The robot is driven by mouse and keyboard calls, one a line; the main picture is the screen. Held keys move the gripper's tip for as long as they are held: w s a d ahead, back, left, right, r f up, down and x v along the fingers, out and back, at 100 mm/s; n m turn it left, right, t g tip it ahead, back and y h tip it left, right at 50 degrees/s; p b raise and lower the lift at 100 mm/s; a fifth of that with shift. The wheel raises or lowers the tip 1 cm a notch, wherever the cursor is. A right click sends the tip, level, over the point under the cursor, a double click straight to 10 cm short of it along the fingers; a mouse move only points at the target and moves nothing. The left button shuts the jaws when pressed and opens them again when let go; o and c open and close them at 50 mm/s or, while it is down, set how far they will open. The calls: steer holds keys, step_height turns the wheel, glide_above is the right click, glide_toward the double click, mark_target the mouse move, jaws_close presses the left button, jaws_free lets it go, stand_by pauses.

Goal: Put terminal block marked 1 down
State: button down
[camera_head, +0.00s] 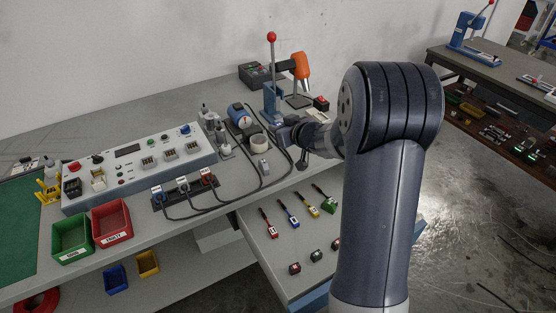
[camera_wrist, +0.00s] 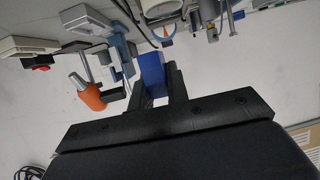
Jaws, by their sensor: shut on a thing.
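My gripper (camera_head: 295,148) is at the front right of the workbench, beside the blue lever press, and my arm hides part of it. In the wrist view my gripper (camera_wrist: 157,80) is shut on a blue block (camera_wrist: 151,68), which sits between the two dark fingers. I take this to be the terminal block, but no mark 1 is readable on it. In the head view the block cannot be made out. In the wrist view the bench and its tools appear upside down beyond the block.
The lever press (camera_head: 271,100) and an orange-handled tool (camera_head: 301,66) stand close behind my gripper. A control panel (camera_head: 139,165), a green bin (camera_head: 71,236) and a red bin (camera_head: 112,222) are at left. An open drawer (camera_head: 270,250) holds several tagged tools. Black cables cross the bench.

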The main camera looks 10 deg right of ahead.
mark_target(279, 160)
step_height(279, 160, down, 10)
steer(key=shift+r+b, duration=0.15)
steer(key=shift+b, duration=0.95)
steer(key=shift+f, duration=0.2)
steer(key=c, duration=1.4)
jaws_free()
steer(key=shift+o, duration=0.2)
